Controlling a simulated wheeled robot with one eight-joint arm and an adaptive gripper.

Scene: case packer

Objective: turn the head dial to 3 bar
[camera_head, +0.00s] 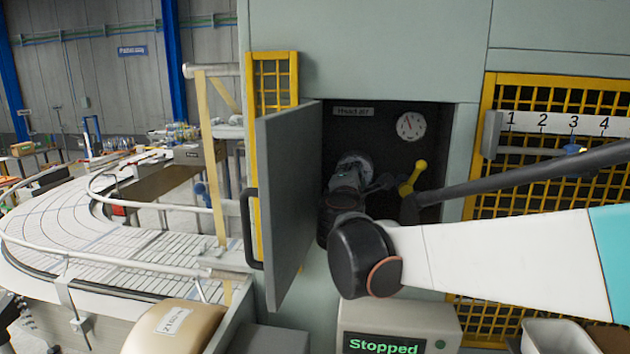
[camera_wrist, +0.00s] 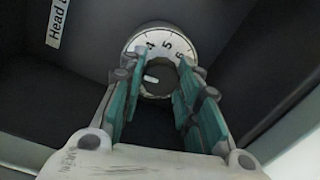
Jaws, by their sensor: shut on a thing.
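The head dial shows in the wrist view as a round white scale (camera_wrist: 136,42) with a dark grey knob (camera_wrist: 163,88) at its middle. The numbers 4, 5 and 6 are readable along its top. The knob's white mark points left in the picture; the number on that side is hidden by a finger. My gripper (camera_wrist: 158,78) is shut on the knob, with a green-padded finger on each side. In the head view my arm reaches into the open cabinet recess and largely covers the dial. A pressure gauge (camera_head: 411,125) is inside; its reading is too small to tell.
The grey cabinet door (camera_head: 290,200) stands open left of my arm. A yellow-knobbed lever (camera_head: 413,178) is right of my wrist inside the recess. Below, a display (camera_head: 385,345) reads "Stopped". A yellow mesh guard (camera_head: 488,100) with a numbered scale is at right, a conveyor (camera_head: 130,265) at left.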

